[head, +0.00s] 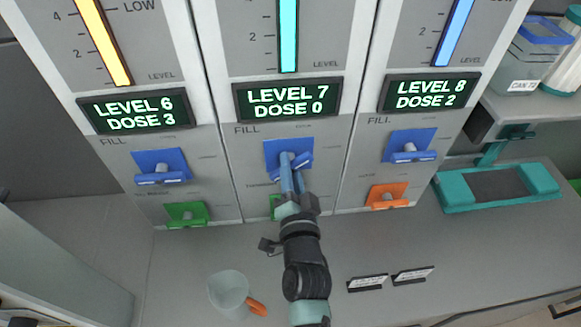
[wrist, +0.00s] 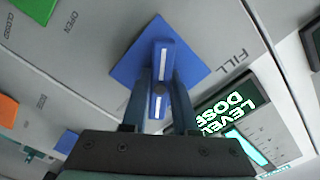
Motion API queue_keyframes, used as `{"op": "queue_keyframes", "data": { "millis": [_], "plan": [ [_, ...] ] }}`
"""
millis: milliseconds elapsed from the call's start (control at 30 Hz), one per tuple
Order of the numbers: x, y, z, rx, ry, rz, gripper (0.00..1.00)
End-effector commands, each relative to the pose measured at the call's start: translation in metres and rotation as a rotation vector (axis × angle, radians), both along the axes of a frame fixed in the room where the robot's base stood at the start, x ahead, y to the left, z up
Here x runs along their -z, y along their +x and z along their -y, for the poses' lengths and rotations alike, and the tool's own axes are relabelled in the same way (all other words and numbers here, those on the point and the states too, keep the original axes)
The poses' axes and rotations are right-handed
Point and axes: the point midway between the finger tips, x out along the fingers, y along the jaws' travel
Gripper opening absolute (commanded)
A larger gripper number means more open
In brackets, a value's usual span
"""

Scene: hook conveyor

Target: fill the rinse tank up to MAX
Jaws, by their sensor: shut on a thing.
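Three dosing panels stand side by side; I cannot read which is the rinse tank. The middle display (head: 287,99) reads LEVEL 7, DOSE 0, below a cyan level gauge (head: 288,35). My gripper (head: 290,170) is at the middle panel's blue FILL valve (head: 272,148), shut on its handle. In the wrist view the gripper fingers (wrist: 160,95) sit on both sides of the blue handle (wrist: 161,62), over its square blue plate (wrist: 190,65). The MAX mark is not visible.
The left display (head: 135,111) reads LEVEL 6, DOSE 3; the right display (head: 430,93) reads LEVEL 8, DOSE 2. Blue valves (head: 161,167) (head: 410,146) sit below them, with green (head: 187,214) and orange (head: 388,196) ones lower. A cup (head: 228,290) stands on the counter.

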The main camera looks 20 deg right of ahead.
Motion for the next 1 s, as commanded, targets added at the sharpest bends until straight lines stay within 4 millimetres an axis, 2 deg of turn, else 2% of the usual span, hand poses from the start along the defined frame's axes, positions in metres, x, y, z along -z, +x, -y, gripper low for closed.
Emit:
{"op": "queue_keyframes", "data": {
  "millis": [633,667,800,1000],
  "plan": [
    [0.0007,-0.0002,0.0,0.0,-0.054,-0.017,0.0],
    [0.0007,-0.0002,0.0,0.0,-0.054,-0.017,0.31],
    [0.0007,-0.0002,0.0,0.0,-0.053,-0.017,0.56],
    [0.0004,-0.0001,0.0001,0.0,-0.053,-0.017,0.57]
  ]
}}
